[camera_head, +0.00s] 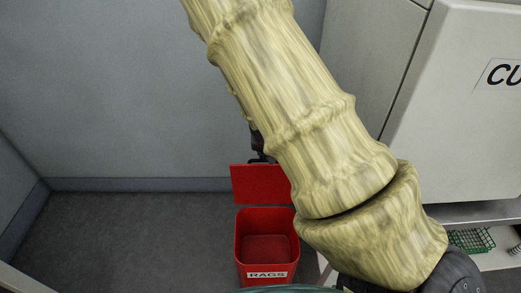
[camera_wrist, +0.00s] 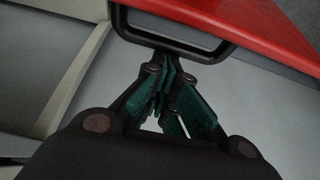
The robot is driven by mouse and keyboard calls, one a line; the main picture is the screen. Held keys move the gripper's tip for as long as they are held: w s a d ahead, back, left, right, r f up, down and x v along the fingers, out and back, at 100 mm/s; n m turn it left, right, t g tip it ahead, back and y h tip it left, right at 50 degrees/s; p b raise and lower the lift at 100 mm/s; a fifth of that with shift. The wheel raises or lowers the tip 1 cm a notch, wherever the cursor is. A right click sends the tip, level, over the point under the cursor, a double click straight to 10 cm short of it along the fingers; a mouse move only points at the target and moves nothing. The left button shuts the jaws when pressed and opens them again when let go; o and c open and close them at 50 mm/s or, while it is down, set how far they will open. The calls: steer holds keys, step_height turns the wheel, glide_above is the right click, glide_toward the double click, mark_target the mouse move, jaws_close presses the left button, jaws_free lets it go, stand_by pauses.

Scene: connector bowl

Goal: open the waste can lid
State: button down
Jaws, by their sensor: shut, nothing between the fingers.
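The red waste can (camera_head: 267,274), labelled RAGS, stands on the floor with its mouth uncovered and its inside looking empty. Its red lid (camera_head: 258,184) stands raised behind the mouth; it also shows in the wrist view (camera_wrist: 250,22). A black loop handle (camera_wrist: 205,55) sticks out from the lid edge. My gripper (camera_wrist: 165,66) is shut and empty, with its teal fingertips at the handle's outer bar. I cannot tell whether they touch it. In the head view my arm hides most of the gripper; only a dark part shows above the lid.
A grey wall (camera_head: 130,90) stands behind the can. A white cabinet (camera_head: 450,110) stands at the right, with a green wire basket (camera_head: 471,240) on a low shelf below it. The dark floor (camera_head: 130,245) left of the can is clear.

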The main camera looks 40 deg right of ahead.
steer(key=shift+w+d, duration=0.1)
step_height(320, 180, up, 9)
steer(key=s+a+p, duration=0.1)
steer(key=p, duration=0.1)
steer(key=shift+s+r, duration=0.15)
steer(key=shift+r, duration=0.05)
stand_by(0.8)
steer(key=shift+f, duration=0.1)
